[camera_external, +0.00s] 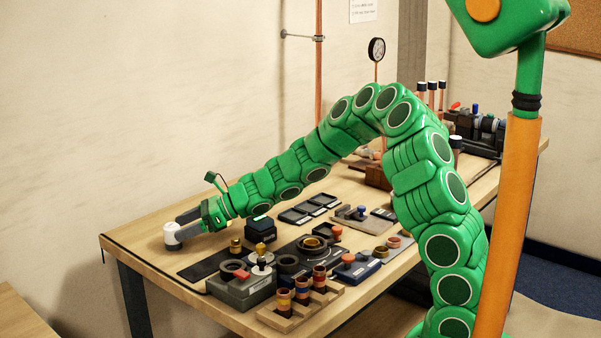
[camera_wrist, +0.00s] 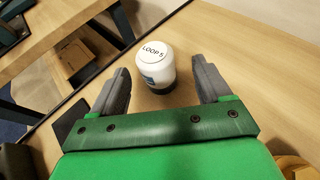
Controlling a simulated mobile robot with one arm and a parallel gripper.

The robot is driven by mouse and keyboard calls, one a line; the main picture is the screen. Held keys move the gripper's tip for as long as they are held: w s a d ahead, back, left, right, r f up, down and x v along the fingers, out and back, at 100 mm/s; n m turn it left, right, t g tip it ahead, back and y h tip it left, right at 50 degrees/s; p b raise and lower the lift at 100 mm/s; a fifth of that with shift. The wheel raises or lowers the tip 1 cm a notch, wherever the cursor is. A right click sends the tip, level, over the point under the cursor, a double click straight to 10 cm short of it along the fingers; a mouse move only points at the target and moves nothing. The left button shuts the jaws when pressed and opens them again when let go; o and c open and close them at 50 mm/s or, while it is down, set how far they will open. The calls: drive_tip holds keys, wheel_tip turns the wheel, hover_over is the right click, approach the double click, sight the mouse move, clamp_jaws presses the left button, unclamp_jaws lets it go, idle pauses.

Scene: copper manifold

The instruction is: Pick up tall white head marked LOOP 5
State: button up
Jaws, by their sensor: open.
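The tall white head marked LOOP 5 (camera_wrist: 156,68) stands upright on the wooden table in the wrist view, its label on the top face and a dark band at its foot. It also shows in the external view (camera_external: 172,235) near the table's far left corner. My gripper (camera_wrist: 164,84) is open, with one dark finger on each side of the head. Gaps show between the head and both fingers in the wrist view. In the external view my gripper (camera_external: 182,227) reaches low over the table at the head, and the fingers partly overlap it.
A dark mat (camera_external: 205,265) lies just right of the head. A brass fitting (camera_external: 236,246), a dark blue block (camera_external: 260,230) and a grey fixture (camera_external: 241,288) stand near it. A wooden rack (camera_external: 300,306) is at the front edge. The wall side beyond the head is bare tabletop.

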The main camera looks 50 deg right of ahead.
sight(165, 234)
drive_tip(key=shift+x, duration=2.3)
drive_tip(key=shift+w+a+f, duration=0.1)
drive_tip(key=shift+w+a, duration=0.15)
drive_tip(key=shift+a, duration=0.35)
drive_tip(key=c, duration=1.1)
